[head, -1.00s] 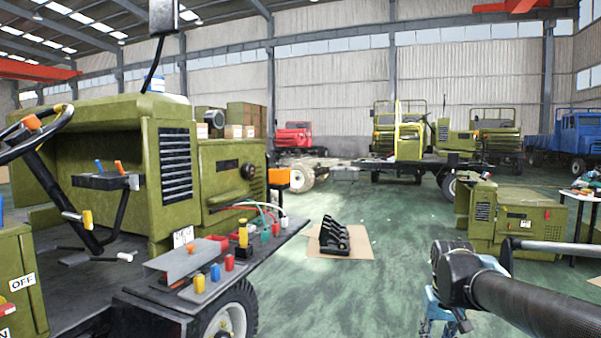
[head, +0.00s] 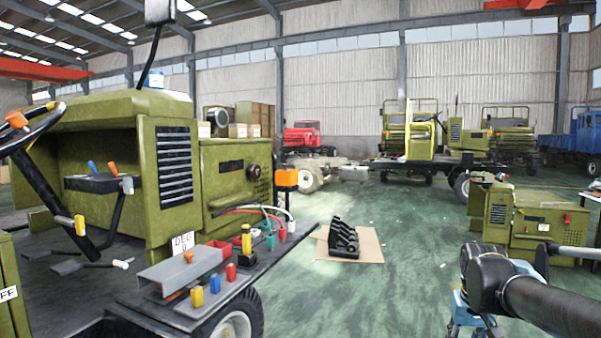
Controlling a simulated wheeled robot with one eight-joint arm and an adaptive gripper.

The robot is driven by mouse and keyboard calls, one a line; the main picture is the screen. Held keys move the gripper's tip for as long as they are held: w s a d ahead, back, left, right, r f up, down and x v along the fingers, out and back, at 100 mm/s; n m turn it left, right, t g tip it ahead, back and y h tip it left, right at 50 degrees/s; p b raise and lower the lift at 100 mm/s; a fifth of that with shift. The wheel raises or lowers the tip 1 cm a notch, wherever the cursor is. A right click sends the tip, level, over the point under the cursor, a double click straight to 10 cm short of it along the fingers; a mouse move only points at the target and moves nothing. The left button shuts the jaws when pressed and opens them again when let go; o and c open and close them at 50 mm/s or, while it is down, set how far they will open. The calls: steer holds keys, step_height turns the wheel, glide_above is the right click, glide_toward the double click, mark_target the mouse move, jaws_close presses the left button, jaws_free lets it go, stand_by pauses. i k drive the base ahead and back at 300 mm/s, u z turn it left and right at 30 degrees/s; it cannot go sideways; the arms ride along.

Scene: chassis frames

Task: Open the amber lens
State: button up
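An orange block-shaped lamp (head: 287,178), which looks like the amber lens, stands at the far front corner of the green chassis (head: 236,165). I cannot tell from here whether it has a lid or is open. My arm reaches in from the lower right. Its light blue end, which looks like my gripper (head: 474,318), points down and is partly cut off by the bottom edge. It is well to the right of the lamp, over open floor. Its fingers are too unclear to read, and no held thing shows.
A flatbed edge with colored knobs, a red block (head: 220,248) and cables (head: 245,210) lies before the lamp. A black rack (head: 343,239) sits on cardboard on the floor. A green unit (head: 525,222) stands at right.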

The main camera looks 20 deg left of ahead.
mark_target(284, 177)
steer(key=i, duration=0.95)
steer(key=u, duration=1.3)
steer(key=i, duration=1)
steer(key=z, duration=0.1)
steer(key=k, duration=0.85)
steer(key=z, duration=0.65)
